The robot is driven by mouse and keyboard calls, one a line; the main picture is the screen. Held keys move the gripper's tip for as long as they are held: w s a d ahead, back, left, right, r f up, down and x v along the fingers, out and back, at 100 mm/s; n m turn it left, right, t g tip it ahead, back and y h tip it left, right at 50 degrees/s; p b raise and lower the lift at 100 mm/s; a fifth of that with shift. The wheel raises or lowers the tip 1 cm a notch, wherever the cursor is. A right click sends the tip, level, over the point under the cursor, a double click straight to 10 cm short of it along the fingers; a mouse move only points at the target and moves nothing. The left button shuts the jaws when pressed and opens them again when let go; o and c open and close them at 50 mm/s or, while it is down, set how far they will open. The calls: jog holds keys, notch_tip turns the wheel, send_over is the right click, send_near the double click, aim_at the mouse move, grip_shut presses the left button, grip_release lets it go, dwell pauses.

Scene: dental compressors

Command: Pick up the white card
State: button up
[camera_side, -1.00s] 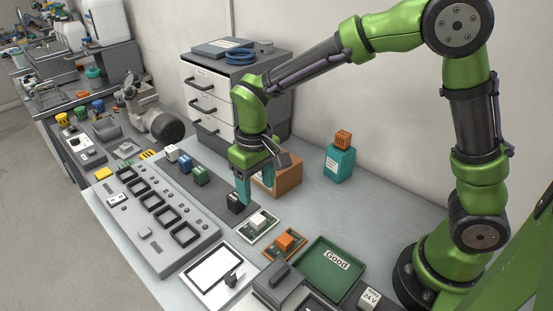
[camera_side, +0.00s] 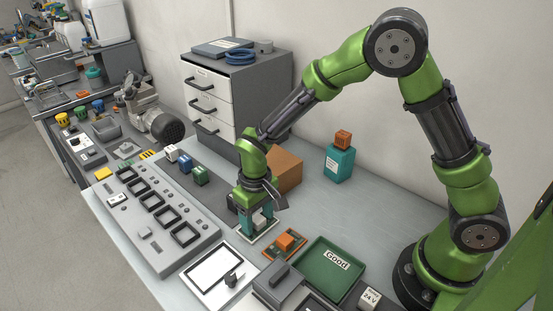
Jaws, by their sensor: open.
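The white card (camera_side: 259,221) is a small board with a white block on top, lying on the table in front of the cardboard-coloured box. My gripper (camera_side: 257,220) is low over it, pointing down. Its teal fingers are open, one on each side of the white block, and part of the card is hidden behind them. I cannot tell whether the fingers touch the block.
An orange card (camera_side: 285,242) lies close by at the right, with the green "Good" tray (camera_side: 330,270) beyond it. A grey slotted panel (camera_side: 160,225) is at the left. A brown box (camera_side: 287,170) stands behind my gripper.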

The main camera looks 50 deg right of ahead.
jog(key=shift+c, duration=0.3)
grip_shut()
jog(key=shift+r, duration=0.1)
